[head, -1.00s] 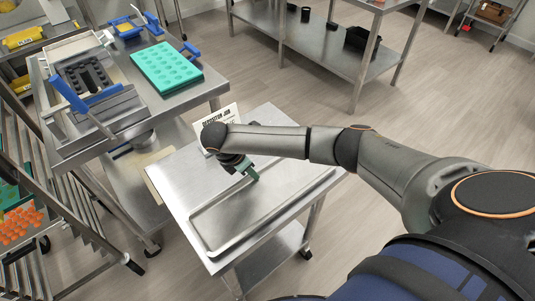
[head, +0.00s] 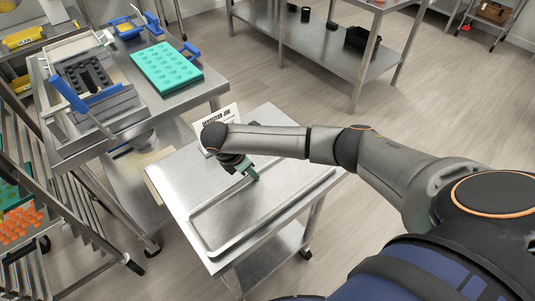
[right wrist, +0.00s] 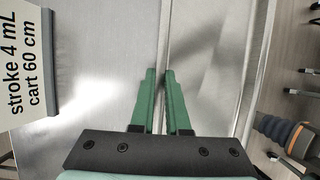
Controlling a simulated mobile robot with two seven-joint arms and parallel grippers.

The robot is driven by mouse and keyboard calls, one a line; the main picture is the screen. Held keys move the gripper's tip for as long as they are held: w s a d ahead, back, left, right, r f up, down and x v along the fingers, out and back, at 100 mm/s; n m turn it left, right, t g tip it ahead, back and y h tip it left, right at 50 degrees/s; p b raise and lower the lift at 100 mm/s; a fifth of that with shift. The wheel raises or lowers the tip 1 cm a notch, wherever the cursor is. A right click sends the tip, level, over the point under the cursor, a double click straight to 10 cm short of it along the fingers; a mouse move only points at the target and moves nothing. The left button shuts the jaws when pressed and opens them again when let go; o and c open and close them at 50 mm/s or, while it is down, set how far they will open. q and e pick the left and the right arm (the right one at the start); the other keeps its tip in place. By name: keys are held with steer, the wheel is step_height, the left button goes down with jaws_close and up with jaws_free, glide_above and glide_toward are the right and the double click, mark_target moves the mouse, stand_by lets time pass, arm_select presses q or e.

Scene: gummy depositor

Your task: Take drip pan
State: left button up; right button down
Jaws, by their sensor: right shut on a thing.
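The drip pan (head: 225,217) is a long, shallow metal tray with a raised rim. It lies on the top of a small steel cart (head: 178,182) in the middle of the head view. My right gripper (head: 253,176) points down at the pan's far long rim. In the right wrist view its green fingers (right wrist: 160,74) stand on both sides of the thin pan rim (right wrist: 164,35), shut on it. The pan looks empty and still rests on the cart. My left gripper is not in view.
A sign card (head: 221,122) stands at the cart's back edge. The depositor (head: 100,98) and a teal mould (head: 166,66) are on a steel table at left. A tray rack (head: 75,215) stands at far left.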

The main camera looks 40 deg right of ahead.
mark_target(257, 195)
steer(key=shift+r, duration=0.1)
stand_by(0.4)
steer(key=shift+w+r, duration=0.1)
steer(key=shift+r, duration=0.45)
steer(key=shift+s+a+r, duration=0.1)
steer(key=shift+s+r, duration=0.1)
steer(key=shift+r, duration=1)
steer(key=s+a+r+p, duration=0.2)
steer(key=s+a+r, duration=0.2)
steer(key=s+r, duration=0.5)
steer(key=shift+s+a+r, duration=0.15)
steer(key=shift+s+a, duration=0.05)
steer(key=shift+s, duration=1.8)
steer(key=c, duration=1.5)
jaws_free()
jaws_close()
